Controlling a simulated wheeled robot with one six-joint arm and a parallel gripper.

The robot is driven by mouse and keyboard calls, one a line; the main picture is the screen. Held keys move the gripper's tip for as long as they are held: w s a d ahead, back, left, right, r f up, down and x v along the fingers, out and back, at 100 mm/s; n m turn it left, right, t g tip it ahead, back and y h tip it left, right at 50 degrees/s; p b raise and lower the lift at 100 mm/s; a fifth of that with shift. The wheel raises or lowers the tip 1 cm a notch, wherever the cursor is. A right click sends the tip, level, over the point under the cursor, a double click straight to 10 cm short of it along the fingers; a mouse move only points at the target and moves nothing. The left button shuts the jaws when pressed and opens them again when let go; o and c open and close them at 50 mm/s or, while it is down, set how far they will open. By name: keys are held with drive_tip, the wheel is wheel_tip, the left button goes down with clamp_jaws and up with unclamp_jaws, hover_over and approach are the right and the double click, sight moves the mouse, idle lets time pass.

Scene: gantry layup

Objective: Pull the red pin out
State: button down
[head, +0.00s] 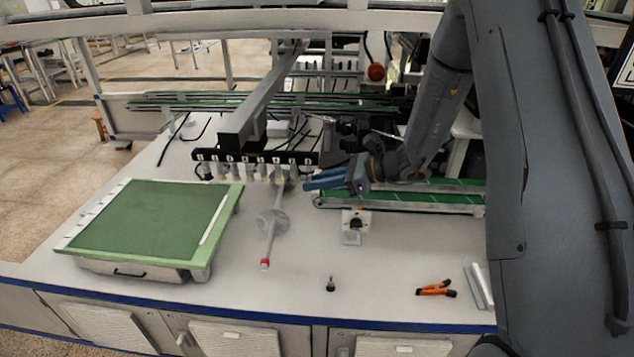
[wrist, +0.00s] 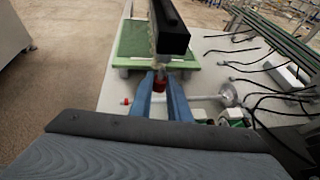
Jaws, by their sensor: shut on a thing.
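My gripper (head: 306,183) reaches in from the right in the head view, its blue fingers pointing left at the row of small fittings under the black bar. In the wrist view my gripper (wrist: 161,86) is shut on the red pin (wrist: 160,83), which shows as a small red piece between the fingertips, just below the end of the black bar (wrist: 170,35). I cannot make out the pin in the head view. Whether the pin still sits in its fitting is hard to tell.
A grey rod with a red end (head: 268,243) lies on the white table below the fingers. A green-topped board (head: 150,222) is at left. A small block (head: 356,222), a small dark part (head: 330,284) and orange-handled pliers (head: 435,289) are at right. The black bar (head: 255,157) hangs from the gantry beam.

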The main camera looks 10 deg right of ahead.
drive_tip(key=shift+f+b, duration=0.95)
drive_tip(key=shift+f, duration=0.75)
